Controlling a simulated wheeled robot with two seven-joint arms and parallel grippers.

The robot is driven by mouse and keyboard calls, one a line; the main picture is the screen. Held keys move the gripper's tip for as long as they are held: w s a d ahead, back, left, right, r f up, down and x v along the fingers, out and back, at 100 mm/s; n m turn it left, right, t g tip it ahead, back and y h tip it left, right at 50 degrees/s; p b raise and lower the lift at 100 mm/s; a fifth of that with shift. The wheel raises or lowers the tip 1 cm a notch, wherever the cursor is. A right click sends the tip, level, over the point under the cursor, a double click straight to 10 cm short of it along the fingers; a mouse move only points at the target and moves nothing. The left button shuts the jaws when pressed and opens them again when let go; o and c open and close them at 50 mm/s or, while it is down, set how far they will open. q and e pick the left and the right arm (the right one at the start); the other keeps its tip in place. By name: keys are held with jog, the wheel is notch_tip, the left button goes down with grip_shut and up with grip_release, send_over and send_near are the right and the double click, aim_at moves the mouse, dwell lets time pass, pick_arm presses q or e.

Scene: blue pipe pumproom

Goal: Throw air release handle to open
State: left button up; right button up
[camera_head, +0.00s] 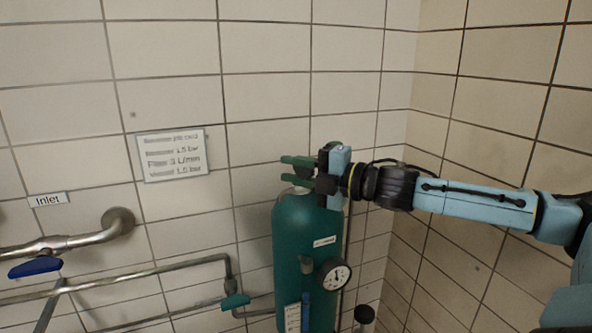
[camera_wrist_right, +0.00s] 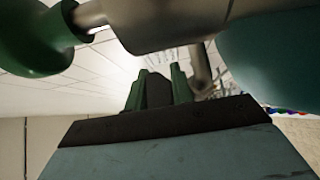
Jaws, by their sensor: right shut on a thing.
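The teal tank (camera_head: 301,240) stands upright against the tiled wall in the head view. My right gripper (camera_head: 290,170) is at the tank's top, its green fingers pointing left. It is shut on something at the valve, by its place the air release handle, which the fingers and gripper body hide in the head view. A green rounded part (camera_wrist_right: 35,42) on a grey metal fitting (camera_wrist_right: 150,22) is close to the camera at the upper left. My left gripper is not in view.
A pressure gauge (camera_head: 335,275) sticks out from the tank's right side. A blue lever (camera_head: 36,267) and a teal lever (camera_head: 235,301) sit on grey pipes at the left. A side wall (camera_head: 500,110) stands close on the right. A sign (camera_head: 172,155) is on the back wall.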

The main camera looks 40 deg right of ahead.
jog(key=shift+s+a+n+g+y+b, duration=0.15)
jog(key=shift+n+g+y+b, duration=0.3)
jog(key=shift+n+g+y, duration=0.9)
jog(key=shift+t+y, duration=0.25)
jog(key=shift+y, duration=0.2)
jog(key=shift+s+a+n+g+y+b, duration=0.1)
jog(key=shift+a+n+g+y+b, duration=0.1)
jog(key=shift+n+g+y+b, duration=0.95)
jog(key=shift+g+y, duration=0.25)
jog(key=shift+y, duration=0.1)
jog(key=o, duration=1)
jog(key=v, duration=1.3)
jog(key=shift+s+d, duration=0.15)
